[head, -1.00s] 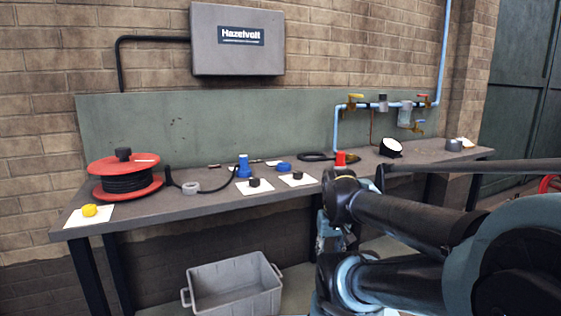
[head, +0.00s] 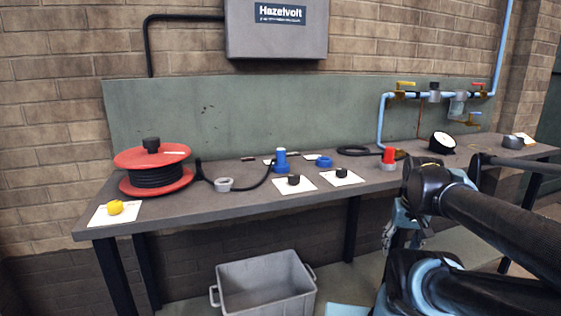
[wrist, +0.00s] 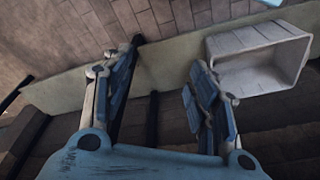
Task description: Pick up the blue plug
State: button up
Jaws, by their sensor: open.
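The blue plug (head: 281,161) stands upright on the workbench (head: 240,200), at the middle of the bench in the head view. A black cable lies close beside it on its left. My gripper (wrist: 160,95) is open and empty in the wrist view, with its two fingers spread apart. It is away from the plug, and the plug does not show in the wrist view. In the head view my arm is at the right, in front of the bench, and the fingers are hard to make out there.
A red cable reel (head: 152,172) and yellow knob (head: 115,207) stand at left. A tape roll (head: 223,184), black knobs (head: 294,180), blue ring (head: 324,161) and red plug (head: 388,156) are nearby. A grey crate (head: 266,287) sits below the bench; it shows in the wrist view (wrist: 258,58).

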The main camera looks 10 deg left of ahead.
jog(key=w+a+r+m+y, duration=0.1)
jog(key=w+a+r+m, duration=0.25)
jog(key=w+r, duration=0.4)
notch_tip(320, 180, up, 26)
jog(key=m+g+y, duration=0.3)
jog(key=m+g, duration=0.1)
jog(key=m, duration=0.7)
send_over(282, 149)
jog(key=w+d, duration=0.2)
jog(key=d, duration=0.4)
jog(key=shift+t, duration=0.3)
jog(key=x, duration=1.6)
jog(key=shift+s+a+f, duration=0.1)
jog(key=shift+a+f, duration=0.15)
jog(key=shift+a, duration=0.1)
jog(key=shift+c, duration=0.6)
jog(key=c, duration=1.1)
